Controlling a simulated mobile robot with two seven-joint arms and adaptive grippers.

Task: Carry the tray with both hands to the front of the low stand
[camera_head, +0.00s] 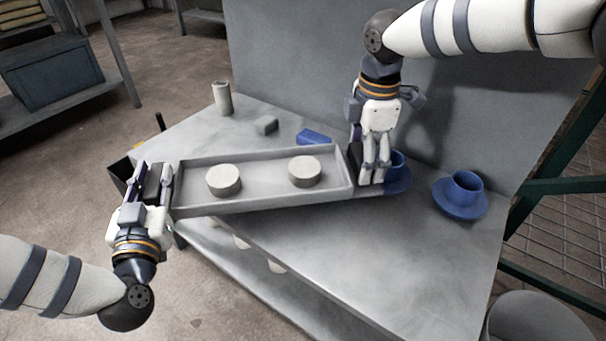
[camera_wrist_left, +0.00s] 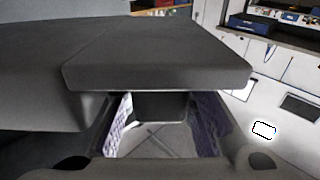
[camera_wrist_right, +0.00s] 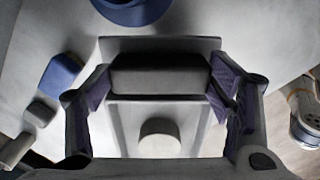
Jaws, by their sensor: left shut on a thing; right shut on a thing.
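The long grey tray (camera_head: 262,183) has a low rim and carries two pale round blocks, one left (camera_head: 223,180) and one right (camera_head: 304,171). My left gripper (camera_head: 157,183) is shut on the handle at its left end; the dark handle (camera_wrist_left: 160,106) sits between the fingers in the left wrist view. My right gripper (camera_head: 366,165) is shut on the right end; that handle (camera_wrist_right: 165,75) shows between its fingers in the right wrist view. The tray lies over the grey bench top (camera_head: 400,255), its left end past the edge. I cannot tell which thing is the low stand.
A blue cup on a saucer (camera_head: 462,194) stands at the right; another blue cup (camera_head: 397,163) is partly behind my right gripper. A blue block (camera_head: 313,137), a grey block (camera_head: 265,125) and a grey cylinder (camera_head: 222,98) stand behind the tray. A grey panel (camera_head: 300,60) closes the back.

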